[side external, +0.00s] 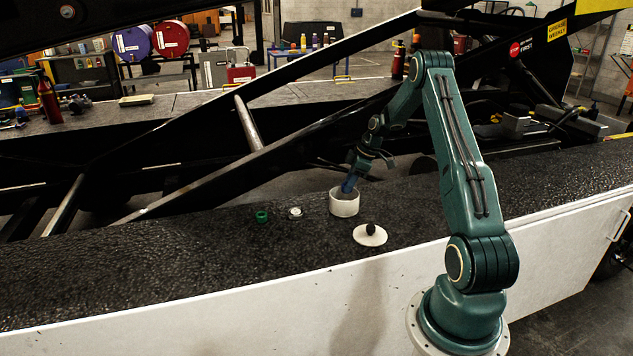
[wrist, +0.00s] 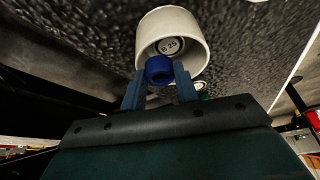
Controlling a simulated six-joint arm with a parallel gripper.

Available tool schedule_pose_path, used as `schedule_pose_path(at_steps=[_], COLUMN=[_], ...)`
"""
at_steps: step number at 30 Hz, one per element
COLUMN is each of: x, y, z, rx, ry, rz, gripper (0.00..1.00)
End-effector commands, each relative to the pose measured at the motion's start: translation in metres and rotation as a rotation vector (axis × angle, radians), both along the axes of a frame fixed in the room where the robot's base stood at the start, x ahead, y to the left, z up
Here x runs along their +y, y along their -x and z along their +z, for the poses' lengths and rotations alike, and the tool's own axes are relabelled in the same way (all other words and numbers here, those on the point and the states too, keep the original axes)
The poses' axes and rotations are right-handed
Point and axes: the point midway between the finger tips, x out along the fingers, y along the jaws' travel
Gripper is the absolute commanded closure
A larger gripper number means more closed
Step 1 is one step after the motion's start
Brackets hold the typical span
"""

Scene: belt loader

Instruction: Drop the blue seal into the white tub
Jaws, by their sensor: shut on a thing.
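The white tub (side external: 344,205) stands upright and open on the black textured surface. My gripper (side external: 348,188) points down at the tub's mouth. In the wrist view its two blue-grey fingers (wrist: 159,78) are shut on the blue seal (wrist: 158,69), a short ring. The seal overlaps the tub's near rim in that view; its exact height over the opening I cannot tell. In the side view the seal is not clearly separable from the fingers.
A white lid with a black knob (side external: 370,238) lies right of and nearer than the tub. A green ring (side external: 262,216) and a pale ring (side external: 295,213) lie to its left. Black beams (side external: 270,160) run behind. The surface further left is clear.

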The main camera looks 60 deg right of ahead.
Motion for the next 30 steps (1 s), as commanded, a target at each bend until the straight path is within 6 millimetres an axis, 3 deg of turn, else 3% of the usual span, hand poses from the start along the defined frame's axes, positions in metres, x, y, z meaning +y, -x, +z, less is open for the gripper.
schedule_pose_path(at_steps=[1,2,3,6,19,30], x=[0.000,0.000,0.000,0.000,-0.001,-0.008], y=[0.000,0.000,0.000,0.000,0.002,0.017], z=[0.000,0.000,0.000,0.000,0.006,0.044], rx=[0.000,0.000,0.000,0.000,-0.001,-0.002], ry=[0.000,0.000,0.000,0.000,0.000,0.003], rz=[0.000,0.000,0.000,0.000,0.000,0.000], gripper=[0.91,0.66,0.58,0.44,0.44,0.44])
